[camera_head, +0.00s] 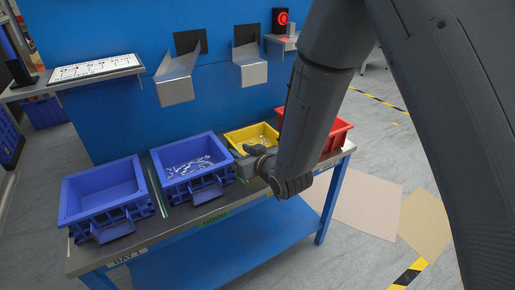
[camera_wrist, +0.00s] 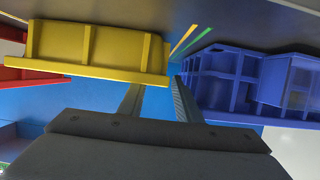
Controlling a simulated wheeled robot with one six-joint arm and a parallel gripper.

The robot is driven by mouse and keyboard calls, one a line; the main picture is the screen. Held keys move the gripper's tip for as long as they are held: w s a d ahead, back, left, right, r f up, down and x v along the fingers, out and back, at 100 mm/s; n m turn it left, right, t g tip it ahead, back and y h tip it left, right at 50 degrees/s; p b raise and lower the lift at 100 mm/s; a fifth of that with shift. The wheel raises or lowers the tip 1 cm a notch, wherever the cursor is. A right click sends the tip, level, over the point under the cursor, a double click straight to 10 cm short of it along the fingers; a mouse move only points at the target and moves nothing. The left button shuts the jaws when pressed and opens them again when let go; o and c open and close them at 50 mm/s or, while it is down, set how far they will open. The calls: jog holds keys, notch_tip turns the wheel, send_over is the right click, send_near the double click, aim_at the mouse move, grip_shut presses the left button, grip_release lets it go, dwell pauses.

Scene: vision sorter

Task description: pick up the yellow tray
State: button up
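The yellow tray (camera_head: 250,133) sits on the workbench between a blue bin and a red bin in the head view. My forearm and wrist hide its front and right parts. My gripper (camera_head: 245,164) is low in front of it, near the blue bin's right corner. In the wrist view the yellow tray (camera_wrist: 95,45) fills the upper left, with its ribbed outer wall and rim showing. My gripper's two fingers (camera_wrist: 158,88) are apart with nothing seen between them. One fingertip is close to the tray's rim; I cannot tell whether it touches.
A blue bin with metal parts (camera_head: 222,168) stands left of the tray, and an empty-looking blue bin (camera_head: 70,208) farther left. A red bin (camera_head: 344,126) stands right, partly behind my arm. Two metal chutes (camera_head: 175,88) (camera_head: 251,72) are on the blue wall behind.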

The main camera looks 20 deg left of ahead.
jog(key=shift+x, duration=0.85)
jog(key=shift+r, duration=0.1)
grip_shut()
dwell(0.7)
